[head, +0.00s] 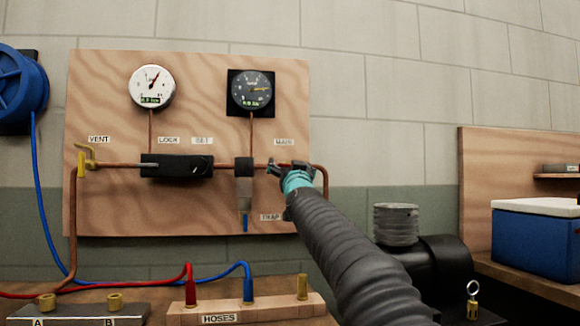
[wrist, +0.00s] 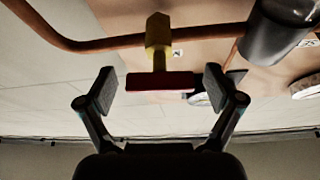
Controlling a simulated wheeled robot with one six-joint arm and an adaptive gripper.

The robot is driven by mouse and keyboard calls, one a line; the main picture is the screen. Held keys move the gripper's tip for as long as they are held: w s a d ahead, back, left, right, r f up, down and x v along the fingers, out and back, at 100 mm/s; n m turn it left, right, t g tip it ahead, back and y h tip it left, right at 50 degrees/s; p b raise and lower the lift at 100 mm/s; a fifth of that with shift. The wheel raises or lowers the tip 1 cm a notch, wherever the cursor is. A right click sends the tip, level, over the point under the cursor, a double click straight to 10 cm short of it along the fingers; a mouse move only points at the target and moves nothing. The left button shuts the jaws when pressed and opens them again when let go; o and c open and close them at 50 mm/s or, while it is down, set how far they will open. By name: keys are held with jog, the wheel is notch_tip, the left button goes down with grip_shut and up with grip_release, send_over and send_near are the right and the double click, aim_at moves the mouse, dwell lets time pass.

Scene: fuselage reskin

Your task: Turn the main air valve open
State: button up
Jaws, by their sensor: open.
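The main air valve shows in the wrist view as a brass body (wrist: 158,35) on the copper pipe, with a red handle (wrist: 150,83) lying crosswise. My gripper (wrist: 157,88) is open, its two pads on either side of the red handle. The right pad is close to the handle's end, and a gap shows at the left; I cannot tell whether either touches. In the head view my gripper (head: 292,170) is at the pipe just below the MAIN label (head: 284,141), and hides the valve there.
The wooden panel (head: 110,210) carries a white gauge (head: 152,87), a dark gauge (head: 251,92), a black lock block (head: 177,166) and a yellow vent valve (head: 82,164). Below are red and blue hoses (head: 248,286). A blue cooler (head: 535,240) stands at right.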

jog(key=c, duration=1.2)
jog(key=shift+o, duration=0.2)
jog(key=shift+f+n+y+b, duration=0.2)
jog(key=shift+n+y+b, duration=0.3)
jog(key=shift+b, duration=0.45)
jog(key=shift+r+n+b, duration=0.1)
jog(key=shift+n+b, duration=0.25)
jog(key=shift+n, duration=0.15)
jog(key=o, duration=1.2)
jog(key=shift+c, duration=0.2)
